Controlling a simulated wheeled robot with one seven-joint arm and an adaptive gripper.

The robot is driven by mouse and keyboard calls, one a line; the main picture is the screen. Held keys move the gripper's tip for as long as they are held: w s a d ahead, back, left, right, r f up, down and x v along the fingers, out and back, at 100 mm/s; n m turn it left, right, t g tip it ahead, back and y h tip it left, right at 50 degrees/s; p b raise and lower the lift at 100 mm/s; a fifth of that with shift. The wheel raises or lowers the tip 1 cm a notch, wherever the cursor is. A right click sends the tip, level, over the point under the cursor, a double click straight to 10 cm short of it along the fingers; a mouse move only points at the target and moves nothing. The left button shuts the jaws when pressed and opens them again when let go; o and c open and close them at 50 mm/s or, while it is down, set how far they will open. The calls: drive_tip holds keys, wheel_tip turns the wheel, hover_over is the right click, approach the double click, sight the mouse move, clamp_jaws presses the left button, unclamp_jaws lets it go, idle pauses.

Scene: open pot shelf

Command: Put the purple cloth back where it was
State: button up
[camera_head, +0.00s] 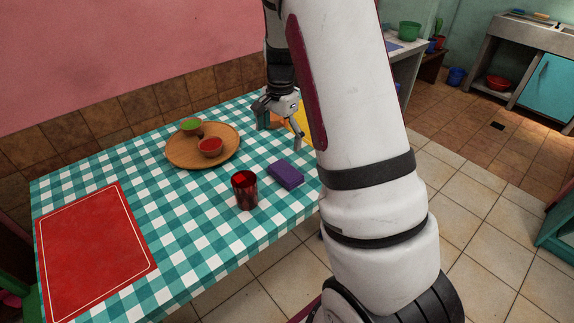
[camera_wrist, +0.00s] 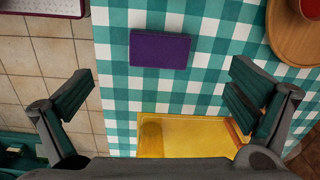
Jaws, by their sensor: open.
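The purple cloth (camera_head: 286,174) is a folded, flat rectangle lying on the green-and-white checked tablecloth, right of a dark red cup. It also shows in the wrist view (camera_wrist: 160,49), near the table edge. My gripper (camera_head: 279,133) is above the table, farther back than the cloth. In the wrist view my gripper (camera_wrist: 158,98) has its fingers wide apart, with nothing between them. The cloth lies beyond the fingertips, not touched. A yellow mat or tray (camera_wrist: 190,135) lies on the table below the gripper; in the head view my arm hides most of it.
A round wooden tray (camera_head: 180,157) holds a green-filled bowl and a red-filled bowl (camera_head: 210,147). The dark red cup (camera_head: 245,192) stands close to the cloth. A red placemat (camera_head: 92,252) lies at the left. The checked table (camera_head: 190,220) is clear in front of the tray.

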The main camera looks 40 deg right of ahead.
drive_tip(key=s+a+r+n+t, duration=0.2)
drive_tip(key=s+a+r+n, duration=0.6)
drive_tip(key=s+a+r, duration=0.65)
drive_tip(key=s+a+r+n, duration=0.1)
drive_tip(key=s+n, duration=0.1)
drive_tip(key=s, duration=0.2)
drive_tip(key=s+a+r+n, duration=0.1)
drive_tip(key=s+a+n, duration=0.1)
drive_tip(key=s, duration=0.3)
drive_tip(key=s+a+r+n+t, duration=0.1)
drive_tip(key=s+n, duration=0.3)
drive_tip(key=s, duration=0.1)
drive_tip(key=shift+a+r, duration=0.2)
drive_tip(key=shift+a, duration=0.1)
wheel_tip(320, 180, up, 4)
drive_tip(key=t+p, duration=0.1)
drive_tip(key=p, duration=0.2)
